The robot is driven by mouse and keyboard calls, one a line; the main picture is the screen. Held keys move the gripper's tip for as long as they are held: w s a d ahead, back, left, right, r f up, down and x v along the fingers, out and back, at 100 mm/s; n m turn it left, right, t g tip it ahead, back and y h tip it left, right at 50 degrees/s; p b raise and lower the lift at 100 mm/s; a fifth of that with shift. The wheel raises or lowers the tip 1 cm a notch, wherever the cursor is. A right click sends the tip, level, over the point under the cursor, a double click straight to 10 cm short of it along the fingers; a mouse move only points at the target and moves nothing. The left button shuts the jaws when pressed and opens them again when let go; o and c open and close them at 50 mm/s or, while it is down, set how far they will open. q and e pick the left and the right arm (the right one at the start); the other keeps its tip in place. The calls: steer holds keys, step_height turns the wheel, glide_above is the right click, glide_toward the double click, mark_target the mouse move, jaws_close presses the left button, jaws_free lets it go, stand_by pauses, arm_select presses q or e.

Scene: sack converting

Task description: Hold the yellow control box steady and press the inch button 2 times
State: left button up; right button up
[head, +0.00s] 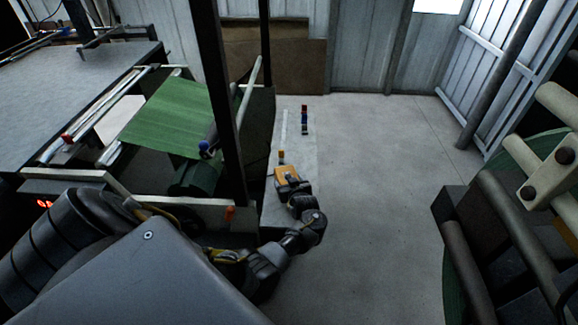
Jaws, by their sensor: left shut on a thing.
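The yellow control box (286,174) is near the middle of the head view, over a pale narrow surface beside the machine. My left arm reaches it from the lower left. My left gripper (294,190) is shut on the near end of the box and hides that part of it. A dark patch shows on the box's top, but the inch button is too small to make out. My right gripper is not in view.
The machine with green sheet material (168,116) stands at left, with a dark upright post (222,95) close to the box. A small orange item (281,157) and a red-and-blue item (304,118) are beyond the box. Open floor (385,190) lies to the right.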

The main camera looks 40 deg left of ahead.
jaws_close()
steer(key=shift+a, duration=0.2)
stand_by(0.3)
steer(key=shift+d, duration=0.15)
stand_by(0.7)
